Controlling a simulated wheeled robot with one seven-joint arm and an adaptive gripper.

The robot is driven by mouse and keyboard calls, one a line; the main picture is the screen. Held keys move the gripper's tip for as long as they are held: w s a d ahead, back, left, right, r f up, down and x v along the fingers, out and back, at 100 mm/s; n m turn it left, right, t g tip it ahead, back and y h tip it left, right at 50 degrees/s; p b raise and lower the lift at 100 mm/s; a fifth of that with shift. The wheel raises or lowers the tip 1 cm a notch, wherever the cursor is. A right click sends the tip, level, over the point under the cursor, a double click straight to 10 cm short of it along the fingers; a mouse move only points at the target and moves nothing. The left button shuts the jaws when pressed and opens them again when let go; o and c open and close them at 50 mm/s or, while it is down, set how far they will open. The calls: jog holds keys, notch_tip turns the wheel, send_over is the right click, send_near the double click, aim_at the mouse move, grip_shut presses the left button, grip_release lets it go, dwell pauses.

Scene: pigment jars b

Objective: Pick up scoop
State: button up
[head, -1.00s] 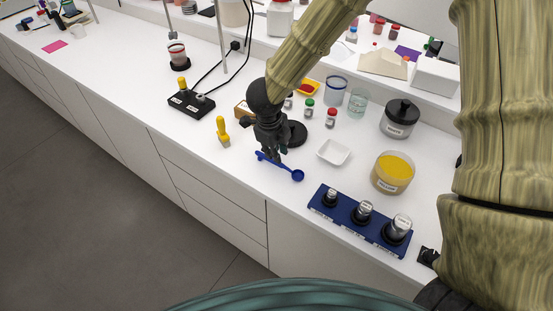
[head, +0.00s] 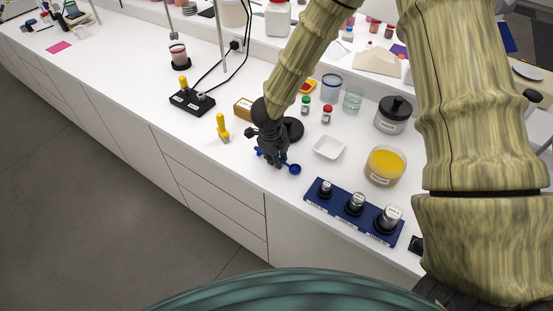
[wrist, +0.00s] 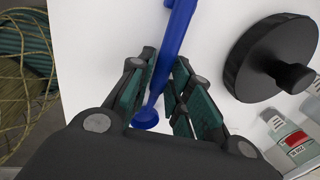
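The blue scoop (head: 295,169) lies on the white bench top in the head view, with its round bowl to the right of my gripper and its handle end showing on the left. My gripper (head: 271,162) is down at the bench over the middle of the handle and hides that part. In the wrist view the scoop (wrist: 178,30) runs between the two teal finger pads of my gripper (wrist: 165,65). I see no clear lift off the bench.
A white weighing dish (head: 329,148) and a yellow pigment jar (head: 384,165) stand to the right. A blue rack of weights (head: 340,206) is nearer the front. A black round lid (wrist: 270,55) is close to the gripper. A yellow-handled brush (head: 222,128) stands to the left.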

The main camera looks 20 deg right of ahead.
jog(key=shift+r, duration=0.1)
grip_shut()
jog(key=shift+a+r+b, duration=0.1)
jog(key=shift+r+b, duration=0.25)
jog(key=shift+r, duration=0.2)
jog(key=shift+r+b, duration=0.4)
jog(key=shift+r, duration=0.5)
jog(key=s+a+r+b, duration=0.1)
jog(key=s+a+b, duration=0.2)
jog(key=s, duration=0.4)
jog(key=s+a+r+b, duration=0.1)
jog(key=s+a+b, duration=0.2)
jog(key=s, duration=0.5)
